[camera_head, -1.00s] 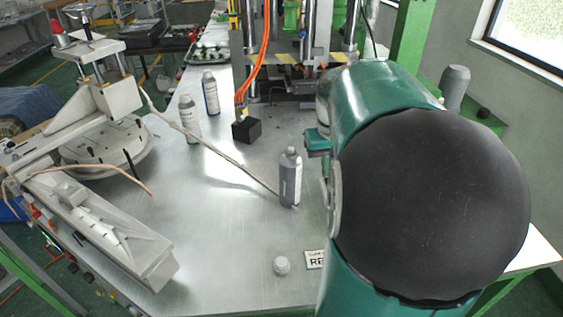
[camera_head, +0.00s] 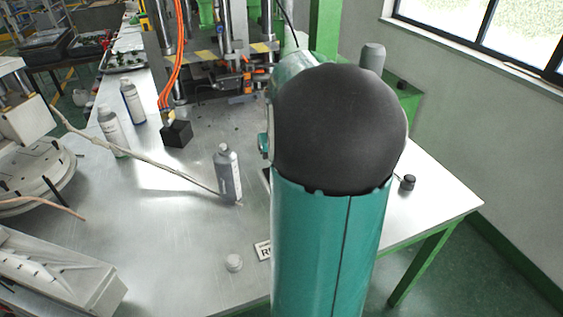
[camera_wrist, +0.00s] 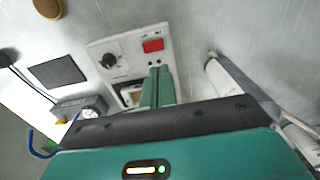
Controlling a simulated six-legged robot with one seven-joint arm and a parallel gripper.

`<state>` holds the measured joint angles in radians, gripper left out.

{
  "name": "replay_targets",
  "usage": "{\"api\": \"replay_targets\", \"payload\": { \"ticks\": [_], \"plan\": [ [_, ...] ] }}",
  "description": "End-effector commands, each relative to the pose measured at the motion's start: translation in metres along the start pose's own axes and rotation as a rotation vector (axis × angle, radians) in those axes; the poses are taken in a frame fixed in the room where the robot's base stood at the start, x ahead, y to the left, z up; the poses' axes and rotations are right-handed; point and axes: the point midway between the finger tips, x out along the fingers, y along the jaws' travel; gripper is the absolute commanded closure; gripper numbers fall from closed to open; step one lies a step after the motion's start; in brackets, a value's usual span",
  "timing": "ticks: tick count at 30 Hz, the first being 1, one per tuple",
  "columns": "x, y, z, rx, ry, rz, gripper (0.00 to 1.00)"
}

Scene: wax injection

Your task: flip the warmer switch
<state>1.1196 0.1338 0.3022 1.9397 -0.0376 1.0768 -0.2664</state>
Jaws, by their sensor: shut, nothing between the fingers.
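In the wrist view, a pale control panel (camera_wrist: 122,72) has a black round knob (camera_wrist: 109,61) on its left and a red rectangular part (camera_wrist: 152,45) at its upper right. I cannot tell whether the red part is the warmer switch or a display. My gripper (camera_wrist: 159,72) is shut and empty, its teal fingertips just below the red part in the picture. The fingers cover the panel's lower part. Whether they touch the panel is unclear. In the head view my arm hides the gripper and the panel.
In the wrist view, a small unit with a round gauge (camera_wrist: 90,112) lies left of the fingers. Pale bottles (camera_wrist: 225,78) lie to the right.

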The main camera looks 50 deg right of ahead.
Motion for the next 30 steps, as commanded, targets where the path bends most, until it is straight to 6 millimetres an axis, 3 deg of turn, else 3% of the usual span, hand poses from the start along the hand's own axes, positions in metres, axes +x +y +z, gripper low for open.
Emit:
{"api": "replay_targets", "payload": {
  "ticks": [9, 15, 30],
  "plan": [
    [0.065, 0.000, 0.001, 0.001, -0.003, -0.003, 1.00],
    [0.091, 0.000, 0.000, 0.000, -0.001, -0.001, 1.00],
    [0.099, -0.001, 0.000, 0.000, 0.000, 0.003, 1.00]
  ]
}}
